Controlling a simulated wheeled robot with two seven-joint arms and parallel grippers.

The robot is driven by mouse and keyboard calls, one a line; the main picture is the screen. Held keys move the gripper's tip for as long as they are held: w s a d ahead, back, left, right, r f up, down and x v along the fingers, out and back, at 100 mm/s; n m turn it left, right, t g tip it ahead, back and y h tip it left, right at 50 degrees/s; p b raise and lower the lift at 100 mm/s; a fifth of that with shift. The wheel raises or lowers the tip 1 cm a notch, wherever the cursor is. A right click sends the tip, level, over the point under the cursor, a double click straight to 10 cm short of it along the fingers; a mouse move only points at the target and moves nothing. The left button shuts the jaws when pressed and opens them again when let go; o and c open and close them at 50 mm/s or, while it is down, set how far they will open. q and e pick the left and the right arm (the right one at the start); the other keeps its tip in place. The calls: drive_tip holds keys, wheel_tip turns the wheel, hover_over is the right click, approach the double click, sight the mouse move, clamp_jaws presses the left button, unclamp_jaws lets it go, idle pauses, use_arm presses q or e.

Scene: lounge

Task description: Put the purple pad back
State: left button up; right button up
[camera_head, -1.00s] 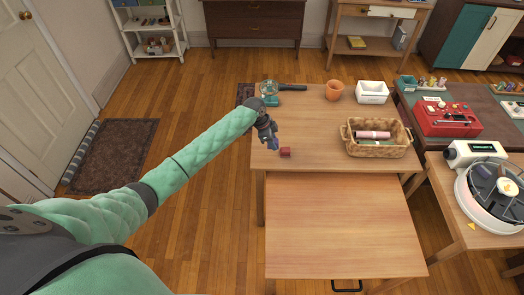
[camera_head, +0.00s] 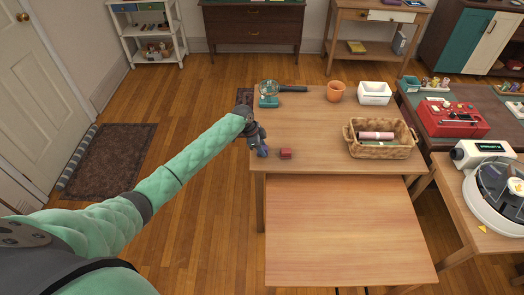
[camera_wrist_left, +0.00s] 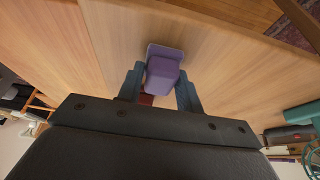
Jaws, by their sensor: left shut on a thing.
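The purple pad (camera_wrist_left: 162,72) is a small block with a wider flange. It sits between the two fingers of my left gripper (camera_wrist_left: 160,90), which is shut on it. In the head view my left gripper (camera_head: 261,149) is at the left edge of the wooden table (camera_head: 310,125), and only a little of the purple shows. A small dark red block (camera_head: 286,154) lies on the table just right of the gripper. It shows partly behind the pad in the left wrist view (camera_wrist_left: 146,99). My right gripper is not in view.
A wicker basket (camera_head: 381,152) with rolled items stands on the table's right. A terracotta pot (camera_head: 335,91), a white bin (camera_head: 374,93) and a teal object with a dark handle (camera_head: 269,101) are at the back. The table's middle is clear. A lower wooden surface (camera_head: 345,225) extends in front.

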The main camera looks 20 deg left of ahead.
use_arm(q)
drive_tip(key=shift+f, duration=0.1)
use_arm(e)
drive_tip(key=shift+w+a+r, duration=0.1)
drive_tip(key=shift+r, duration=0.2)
use_arm(q)
drive_tip(key=shift+f, duration=0.2)
drive_tip(key=o, duration=0.9)
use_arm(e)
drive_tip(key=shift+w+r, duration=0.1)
use_arm(q)
drive_tip(key=shift+r, duration=0.2)
drive_tip(key=shift+a+r, duration=0.1)
drive_tip(key=shift+r, duration=0.1)
drive_tip(key=b+v, duration=0.3)
drive_tip(key=v, duration=0.8)
drive_tip(key=shift+s+r, duration=0.1)
drive_tip(key=shift+r, duration=0.15)
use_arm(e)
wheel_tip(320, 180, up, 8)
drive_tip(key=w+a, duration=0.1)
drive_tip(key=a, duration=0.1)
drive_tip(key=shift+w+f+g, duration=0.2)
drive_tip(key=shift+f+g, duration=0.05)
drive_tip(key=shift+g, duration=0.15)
